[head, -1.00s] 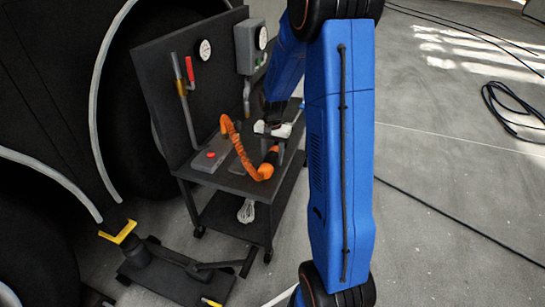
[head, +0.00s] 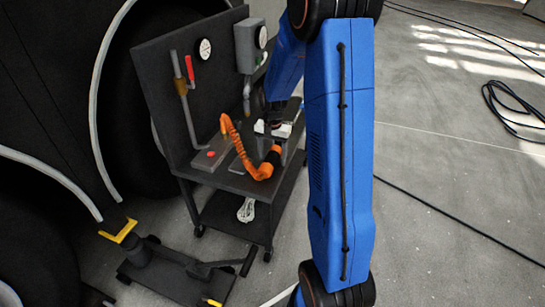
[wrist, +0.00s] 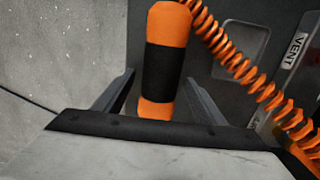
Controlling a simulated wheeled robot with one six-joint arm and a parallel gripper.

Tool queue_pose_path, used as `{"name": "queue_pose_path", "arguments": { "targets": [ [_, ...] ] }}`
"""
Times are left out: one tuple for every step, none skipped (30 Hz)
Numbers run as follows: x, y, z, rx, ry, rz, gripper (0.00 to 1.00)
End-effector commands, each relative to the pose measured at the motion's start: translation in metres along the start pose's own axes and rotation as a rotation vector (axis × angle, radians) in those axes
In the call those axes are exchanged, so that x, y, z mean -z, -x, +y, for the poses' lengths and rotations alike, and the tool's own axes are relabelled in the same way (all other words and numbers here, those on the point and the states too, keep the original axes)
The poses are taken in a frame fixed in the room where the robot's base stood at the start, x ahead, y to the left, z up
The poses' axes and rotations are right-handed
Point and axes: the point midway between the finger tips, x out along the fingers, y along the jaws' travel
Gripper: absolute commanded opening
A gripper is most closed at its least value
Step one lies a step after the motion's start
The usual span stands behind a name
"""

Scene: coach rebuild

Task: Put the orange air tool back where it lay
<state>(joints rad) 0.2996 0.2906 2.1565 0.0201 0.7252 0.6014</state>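The orange air tool (head: 262,172), with a black band, is at the front right of the dark cart top. In the wrist view the tool (wrist: 167,30) stretches away from me along the cart's edge, its coiled orange hose running off to the right. My gripper (wrist: 160,78) is open, its two dark fingers on either side of the tool's near part. Whether either touches is unclear. In the head view my arm hides much of the gripper.
The cart (head: 238,186) has an upright back panel with gauges, pipes and a grey box (head: 250,45). A grey block with a red button (head: 210,154) stands left. A grey-rimmed recess (wrist: 240,52) and a VENT label (wrist: 297,51) lie right of the tool. A jack (head: 180,270) stands on the floor.

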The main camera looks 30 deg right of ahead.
Motion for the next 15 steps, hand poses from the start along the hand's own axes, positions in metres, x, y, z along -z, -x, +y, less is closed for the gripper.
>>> {"name": "queue_pose_path", "arguments": {
  "targets": [
    [0.000,0.000,0.000,0.000,0.000,0.000,0.64],
    [0.000,0.000,0.000,0.000,0.000,0.000,0.64],
    [0.000,0.000,0.000,0.000,0.000,0.000,0.64],
    [-0.001,-0.001,0.001,-0.001,0.000,-0.002,0.64],
    [-0.001,-0.001,0.001,-0.001,0.000,-0.002,0.64],
    [-0.001,0.000,0.000,-0.001,0.000,-0.001,0.64],
    [0.000,0.001,0.000,-0.001,0.000,-0.001,0.64],
    [0.000,0.003,0.000,-0.001,0.000,-0.001,0.64],
    [0.000,0.005,0.000,0.000,0.000,0.000,0.64],
    [0.000,0.008,0.000,0.000,0.000,0.000,0.64],
    [0.000,0.012,0.000,0.001,0.000,0.001,0.64],
    [0.001,0.018,0.000,0.002,0.000,0.002,0.64],
    [0.001,0.023,0.000,0.002,0.000,0.002,0.64],
    [0.001,0.028,0.000,0.002,0.000,0.003,0.64],
    [0.000,0.035,0.000,0.002,0.000,0.002,0.64]
  ]
}}
